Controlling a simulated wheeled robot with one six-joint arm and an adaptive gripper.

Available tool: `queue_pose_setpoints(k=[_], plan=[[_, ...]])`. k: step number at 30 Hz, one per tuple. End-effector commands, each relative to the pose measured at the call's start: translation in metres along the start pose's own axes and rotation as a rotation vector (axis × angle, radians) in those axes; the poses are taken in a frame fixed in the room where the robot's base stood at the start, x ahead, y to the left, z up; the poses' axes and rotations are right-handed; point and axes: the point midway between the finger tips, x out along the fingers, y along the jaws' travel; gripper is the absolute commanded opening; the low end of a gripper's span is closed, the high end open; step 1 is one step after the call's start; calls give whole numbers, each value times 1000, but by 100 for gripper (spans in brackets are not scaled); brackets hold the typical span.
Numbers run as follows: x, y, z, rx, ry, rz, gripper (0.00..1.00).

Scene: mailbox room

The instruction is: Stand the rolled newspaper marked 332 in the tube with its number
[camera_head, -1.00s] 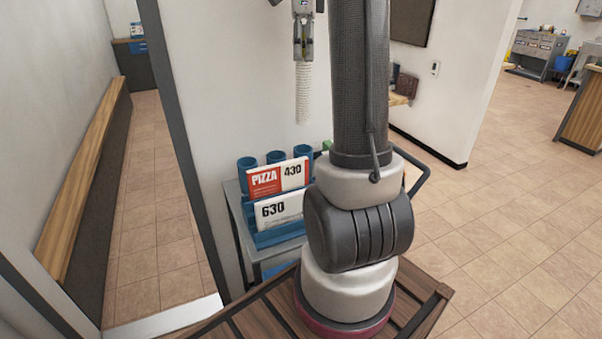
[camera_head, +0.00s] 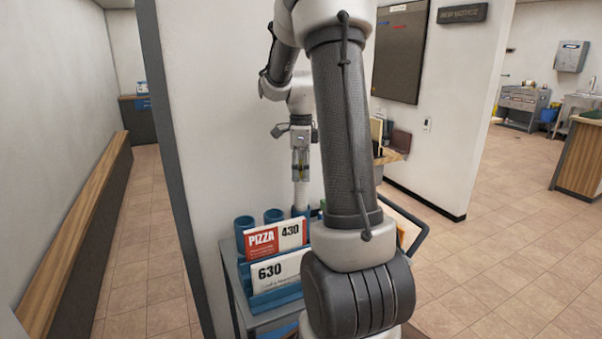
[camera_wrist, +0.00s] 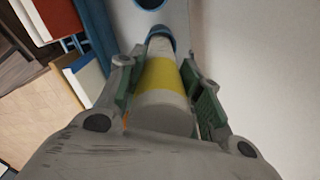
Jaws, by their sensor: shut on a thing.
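My gripper (camera_head: 300,163) is shut on a rolled newspaper (camera_head: 300,194), which hangs upright below it. In the wrist view the pale roll with a yellow band (camera_wrist: 161,75) lies between the green-padded fingers (camera_wrist: 163,88). Its far end meets the blue rim of a tube (camera_wrist: 163,41), seemingly within the mouth; how deep it sits I cannot tell. In the head view two blue tubes (camera_head: 243,226) (camera_head: 273,215) show at the left, and the roll is over the rightmost tube, partly hidden. No number is readable on the roll or tubes.
A PIZZA 430 card (camera_head: 277,238) and a 630 card (camera_head: 279,271) stand in a blue rack in front of the tubes, on a grey cart (camera_head: 234,284). A white wall (camera_head: 210,120) is close behind. Open tiled floor (camera_head: 500,240) lies to the right.

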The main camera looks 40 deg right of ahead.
Motion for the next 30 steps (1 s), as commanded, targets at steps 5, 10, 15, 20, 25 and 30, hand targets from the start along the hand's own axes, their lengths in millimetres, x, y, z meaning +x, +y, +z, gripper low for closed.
queue_pose_setpoints(k=[5, 10, 15, 20, 25, 30], plan=[[7, 0, 0, 0, 0, -1, 0], [7, 0, 0, 0, 0, -1, 0], [10, 0, 0, 0, 0, 0, 42], [10, 0, 0, 0, 0, 0, 57], [10, 0, 0, 0, 0, 0, 57], [2, -1, 0, 0, -1, -4, 57]])
